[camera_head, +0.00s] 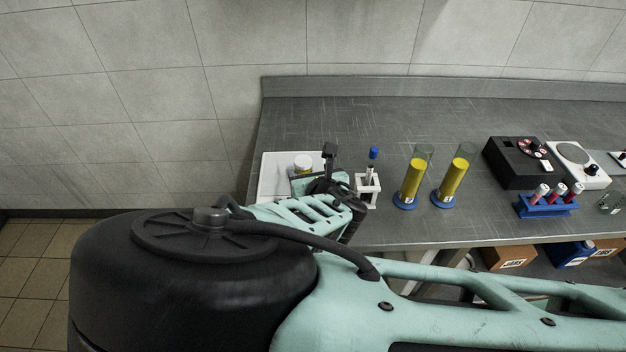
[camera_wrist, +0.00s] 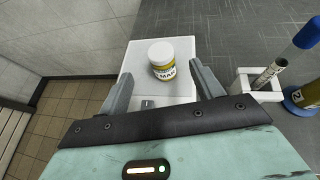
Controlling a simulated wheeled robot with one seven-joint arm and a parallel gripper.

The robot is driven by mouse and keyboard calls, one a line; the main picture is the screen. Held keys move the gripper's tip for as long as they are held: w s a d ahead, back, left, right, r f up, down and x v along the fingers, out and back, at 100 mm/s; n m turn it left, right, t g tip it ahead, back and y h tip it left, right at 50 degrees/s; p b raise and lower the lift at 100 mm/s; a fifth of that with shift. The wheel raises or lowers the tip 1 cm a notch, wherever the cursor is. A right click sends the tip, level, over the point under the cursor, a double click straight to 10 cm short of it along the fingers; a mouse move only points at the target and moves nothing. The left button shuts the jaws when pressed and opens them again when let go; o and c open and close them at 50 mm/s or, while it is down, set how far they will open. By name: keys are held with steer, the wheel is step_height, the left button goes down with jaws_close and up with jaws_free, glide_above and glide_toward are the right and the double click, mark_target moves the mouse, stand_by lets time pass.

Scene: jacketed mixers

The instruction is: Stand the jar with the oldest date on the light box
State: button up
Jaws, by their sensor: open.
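A jar (camera_wrist: 161,60) with a white lid and a yellow label stands upright on a white flat box (camera_wrist: 133,64), which looks like the light box. The label shows letters that look like "MAR"; the rest is too small to read. In the head view the jar (camera_head: 303,162) shows partly behind my arm, on the white box (camera_head: 275,178) at the bench's left end. My gripper (camera_wrist: 172,76) is open, its two fingers on either side of the jar and apart from it. In the head view my gripper (camera_head: 318,172) partly hides the box. No other dated jar shows.
A white rack (camera_head: 367,190) with a blue-capped tube stands just right of the box. Two yellow-filled cylinders (camera_head: 411,180) stand further right, then a blue tube rack (camera_head: 547,205) and a black device (camera_head: 518,160). The back of the bench is clear.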

steer(key=s+d+f+m+g+h, duration=0.2)
steer(key=s+d+m+g, duration=0.45)
steer(key=s+m, duration=0.55)
steer(key=s+d+r+m+g, duration=0.2)
steer(key=s+r+m+g, duration=0.1)
steer(key=s+r+m, duration=0.4)
steer(key=s+d+r+m+g, duration=0.3)
steer(key=s+r+m, duration=0.5)
steer(key=r+m, duration=0.3)
step_height(320, 180, up, 2)
steer(key=shift+s+r, duration=0.1)
steer(key=shift+s, duration=0.2)
